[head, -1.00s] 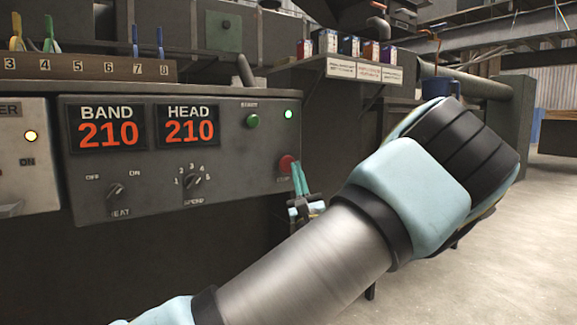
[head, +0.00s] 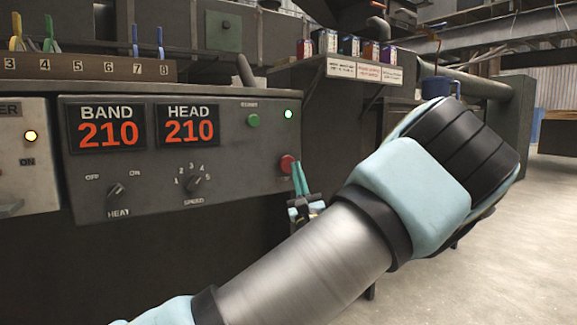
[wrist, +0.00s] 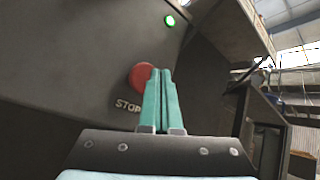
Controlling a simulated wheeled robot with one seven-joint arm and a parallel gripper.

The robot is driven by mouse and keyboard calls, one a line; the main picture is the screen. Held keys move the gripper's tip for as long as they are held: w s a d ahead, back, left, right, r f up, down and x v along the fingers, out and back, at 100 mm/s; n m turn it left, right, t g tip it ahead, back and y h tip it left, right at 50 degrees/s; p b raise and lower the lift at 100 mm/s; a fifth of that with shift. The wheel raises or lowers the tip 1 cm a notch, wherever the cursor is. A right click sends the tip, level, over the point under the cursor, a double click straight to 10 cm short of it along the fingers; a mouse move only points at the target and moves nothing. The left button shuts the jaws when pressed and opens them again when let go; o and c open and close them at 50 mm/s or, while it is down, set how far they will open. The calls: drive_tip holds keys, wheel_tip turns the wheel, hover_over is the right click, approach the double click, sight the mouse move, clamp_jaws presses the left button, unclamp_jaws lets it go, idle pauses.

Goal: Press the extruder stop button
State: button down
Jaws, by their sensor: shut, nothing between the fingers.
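The red stop button (head: 286,163) sits low on the right end of the grey control panel (head: 240,160). In the wrist view the red button (wrist: 141,76) shows above the word STOP, partly covered by my fingers. My gripper (head: 299,179) is shut and empty, its teal fingers together at the button's right edge in the head view. In the wrist view the gripper's fingertips (wrist: 160,71) overlap the button's right side. I cannot tell whether they touch it.
A green button (head: 253,121) and a lit green lamp (head: 288,113) are above the stop button. The displays (head: 108,129) both read 210. The heat knob (head: 116,192) and speed knob (head: 194,184) are to the left. A shelf with small boxes (head: 327,41) stands right of the panel.

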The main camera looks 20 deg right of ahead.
drive_tip(key=shift+w+r+p, duration=0.1)
drive_tip(key=shift+w+p, duration=0.1)
drive_tip(key=shift+p, duration=0.2)
drive_tip(key=shift+w, duration=0.2)
idle(0.3)
drive_tip(key=shift+w+a+p, duration=0.25)
drive_tip(key=shift+w+p, duration=0.3)
drive_tip(key=shift+w, duration=0.25)
idle(1.0)
drive_tip(key=shift+s, duration=0.1)
drive_tip(key=shift+s+d+p, duration=0.25)
drive_tip(key=shift+s+p, duration=0.45)
drive_tip(key=shift+s, duration=0.4)
